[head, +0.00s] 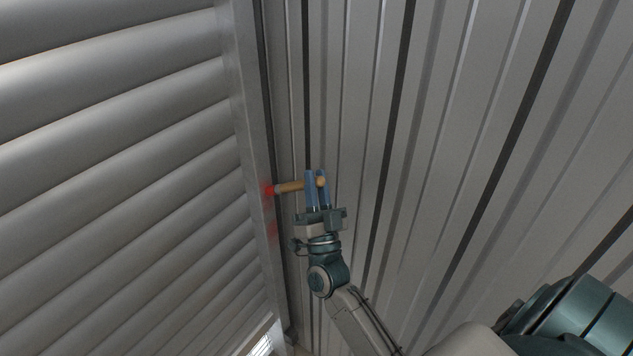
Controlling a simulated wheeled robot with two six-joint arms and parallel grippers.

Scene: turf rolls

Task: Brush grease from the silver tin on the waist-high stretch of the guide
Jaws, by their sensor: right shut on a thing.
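My right gripper (317,188) is shut on the wooden handle of a brush (292,187), which lies roughly level across the fingers. The brush's red-coated tip (269,190) points left and is at the edge of the guide (243,100), a grey metal upright beside the slatted shutter. I cannot tell for sure whether the tip touches it. A red smear of grease (272,230) shows on the guide just below the tip. The silver tin is not in view. My left gripper is not in view.
The slatted shutter (110,150) fills the left side. A ribbed metal wall (440,130) fills the right side, behind my right arm. A bright gap (262,346) shows at the bottom near the foot of the guide.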

